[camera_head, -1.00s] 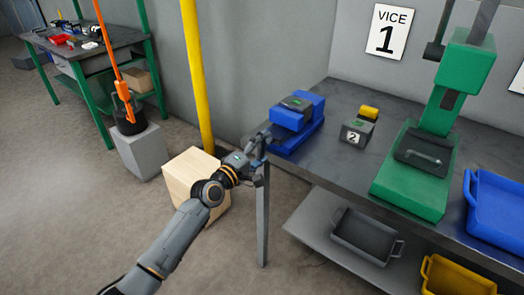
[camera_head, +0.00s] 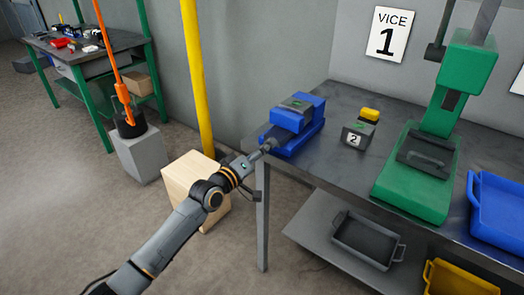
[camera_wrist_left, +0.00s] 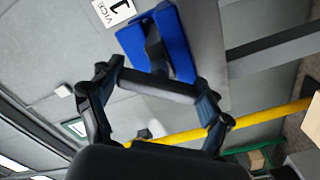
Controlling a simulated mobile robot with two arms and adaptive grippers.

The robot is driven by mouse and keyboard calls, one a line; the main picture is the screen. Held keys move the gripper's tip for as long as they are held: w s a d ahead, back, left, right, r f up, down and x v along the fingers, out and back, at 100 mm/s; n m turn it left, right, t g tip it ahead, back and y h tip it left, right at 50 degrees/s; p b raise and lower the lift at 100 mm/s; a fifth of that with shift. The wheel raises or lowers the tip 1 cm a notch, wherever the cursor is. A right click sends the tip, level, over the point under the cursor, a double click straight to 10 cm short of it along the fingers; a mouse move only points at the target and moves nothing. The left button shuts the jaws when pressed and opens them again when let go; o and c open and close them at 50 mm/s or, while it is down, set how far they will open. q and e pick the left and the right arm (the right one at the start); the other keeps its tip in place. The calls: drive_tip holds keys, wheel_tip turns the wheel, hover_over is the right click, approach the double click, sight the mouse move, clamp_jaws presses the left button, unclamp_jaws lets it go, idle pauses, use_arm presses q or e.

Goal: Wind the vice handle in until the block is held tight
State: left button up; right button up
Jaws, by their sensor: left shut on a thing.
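The blue vice (camera_head: 291,140) stands at the left end of the bench. It also shows in the left wrist view (camera_wrist_left: 177,42). A dark grey block (camera_head: 296,104) with a green mark on top sits between its jaws; I cannot tell whether any gap is left. The dark handle bar (camera_wrist_left: 158,87) lies across between the fingers of my left gripper (camera_wrist_left: 158,92), which is shut on it. In the head view the left gripper (camera_head: 250,166) is at the vice's near left end, just off the bench corner. My right gripper is not in view.
A yellow post (camera_head: 197,80) and a wooden crate (camera_head: 186,174) are left of the bench. Trays (camera_head: 367,240) sit on and below the bench.

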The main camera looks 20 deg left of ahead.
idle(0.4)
use_arm(q)
drive_tip(key=o, duration=1.1)
drive_tip(key=v, duration=1.2)
drive_tip(key=shift+f, duration=0.1)
